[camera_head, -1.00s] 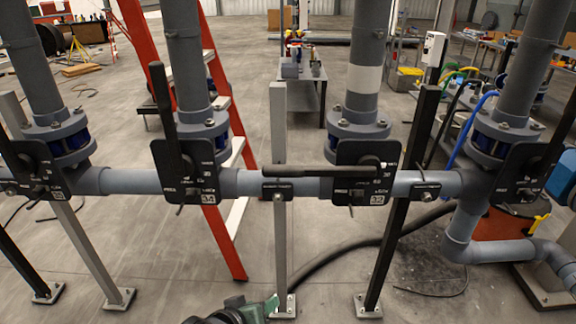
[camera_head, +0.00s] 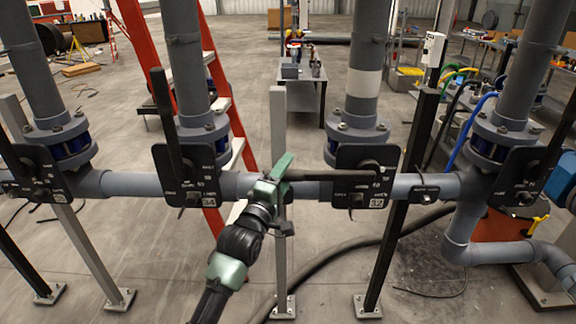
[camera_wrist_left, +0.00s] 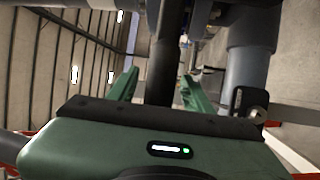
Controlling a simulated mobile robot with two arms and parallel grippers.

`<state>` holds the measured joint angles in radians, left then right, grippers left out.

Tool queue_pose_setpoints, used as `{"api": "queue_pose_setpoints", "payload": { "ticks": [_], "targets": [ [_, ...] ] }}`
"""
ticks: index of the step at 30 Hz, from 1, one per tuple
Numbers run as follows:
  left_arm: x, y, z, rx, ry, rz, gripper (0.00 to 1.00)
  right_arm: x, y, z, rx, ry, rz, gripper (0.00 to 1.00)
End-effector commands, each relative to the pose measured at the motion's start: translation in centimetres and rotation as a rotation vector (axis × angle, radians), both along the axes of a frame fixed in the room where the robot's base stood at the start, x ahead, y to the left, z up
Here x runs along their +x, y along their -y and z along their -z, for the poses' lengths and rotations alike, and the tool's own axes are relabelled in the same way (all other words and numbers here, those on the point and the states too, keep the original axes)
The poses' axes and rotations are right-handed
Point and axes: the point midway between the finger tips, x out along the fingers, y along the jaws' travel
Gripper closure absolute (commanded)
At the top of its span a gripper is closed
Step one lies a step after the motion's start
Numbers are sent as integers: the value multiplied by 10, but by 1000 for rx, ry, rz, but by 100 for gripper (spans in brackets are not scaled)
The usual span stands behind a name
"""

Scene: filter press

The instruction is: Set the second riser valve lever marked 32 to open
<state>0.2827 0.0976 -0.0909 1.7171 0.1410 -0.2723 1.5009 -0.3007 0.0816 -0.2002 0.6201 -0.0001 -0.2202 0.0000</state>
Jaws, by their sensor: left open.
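The black lever of the valve marked 32 (camera_head: 330,175) lies level, pointing left from its black plate (camera_head: 357,190), which carries the white tag 32 (camera_head: 376,203). My left gripper (camera_head: 282,168) is at the lever's free left end, in front of the grey pipe. In the left wrist view, my left gripper (camera_wrist_left: 161,88) has its two green fingers apart, with a dark bar, apparently the lever (camera_wrist_left: 163,60), between them. I cannot tell whether either finger touches it. My right gripper is not in view.
The lever of the valve marked 34 (camera_head: 166,120) stands nearly upright on the left. A further valve (camera_head: 522,165) is at the right. A grey post (camera_head: 279,240) stands behind my left gripper, and an orange ladder (camera_head: 137,40) stands behind the pipes.

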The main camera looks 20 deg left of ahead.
Motion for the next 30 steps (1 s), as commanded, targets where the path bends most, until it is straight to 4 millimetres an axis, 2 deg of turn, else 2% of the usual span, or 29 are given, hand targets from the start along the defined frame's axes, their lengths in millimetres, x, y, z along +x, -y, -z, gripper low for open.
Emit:
{"api": "queue_pose_setpoints", "payload": {
  "ticks": [5,13,18,19,30],
  "targets": [
    [13,1,-2,1,-1,0,50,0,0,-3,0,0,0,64],
    [14,2,-2,2,-1,0,50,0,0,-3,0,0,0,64],
    [14,2,-1,2,-1,0,97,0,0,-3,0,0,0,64],
    [14,2,-1,2,-1,0,100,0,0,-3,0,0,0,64],
    [14,2,-1,2,-2,0,100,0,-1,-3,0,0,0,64]
  ]
}}
